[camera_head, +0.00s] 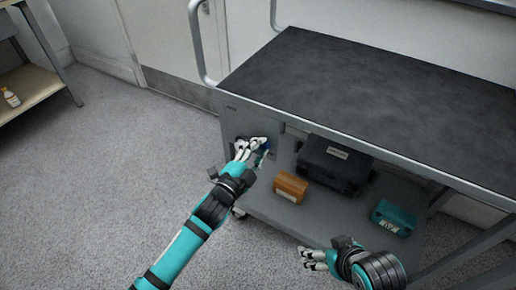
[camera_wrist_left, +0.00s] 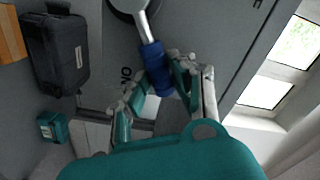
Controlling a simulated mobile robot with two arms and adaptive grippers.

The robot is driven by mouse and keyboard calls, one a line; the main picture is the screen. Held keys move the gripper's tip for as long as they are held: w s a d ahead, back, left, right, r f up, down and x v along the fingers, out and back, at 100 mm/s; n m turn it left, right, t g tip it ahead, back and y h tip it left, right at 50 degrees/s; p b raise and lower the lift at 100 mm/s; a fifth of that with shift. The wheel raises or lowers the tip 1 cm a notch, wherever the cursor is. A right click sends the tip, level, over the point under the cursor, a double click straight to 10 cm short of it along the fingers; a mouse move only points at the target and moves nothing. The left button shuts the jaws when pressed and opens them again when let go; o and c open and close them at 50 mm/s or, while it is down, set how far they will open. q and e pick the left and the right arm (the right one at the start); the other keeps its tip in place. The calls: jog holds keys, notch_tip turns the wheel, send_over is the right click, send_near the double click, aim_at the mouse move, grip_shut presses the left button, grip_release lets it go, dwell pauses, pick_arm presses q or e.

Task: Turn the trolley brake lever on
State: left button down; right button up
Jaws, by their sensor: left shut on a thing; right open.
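The brake lever has a silver shaft and a blue grip (camera_wrist_left: 155,66) in the left wrist view, and runs from a round hub at the top edge. Its blue end (camera_head: 265,145) also shows in the head view, at the trolley's end panel. My left gripper (camera_head: 252,148) is at the lever, its fingers (camera_wrist_left: 162,82) shut on the blue grip from both sides. The letters "ON" (camera_wrist_left: 126,78) show on the grey panel beside the lever. The trolley (camera_head: 370,90) has a dark top. My right gripper (camera_head: 312,260) is open and empty, in front of the lower shelf.
The lower shelf (camera_head: 285,218) holds a black case (camera_head: 333,165), an orange box (camera_head: 290,186) and a teal box (camera_head: 393,217). A push handle (camera_head: 194,45) rises at the trolley's left end. A side shelf with a bottle (camera_head: 11,97) stands far left. The floor left is clear.

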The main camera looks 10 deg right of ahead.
pick_arm(q)
jog(key=c, duration=1.1)
grip_release()
jog(key=shift+f, duration=0.1)
jog(key=v, duration=1.2)
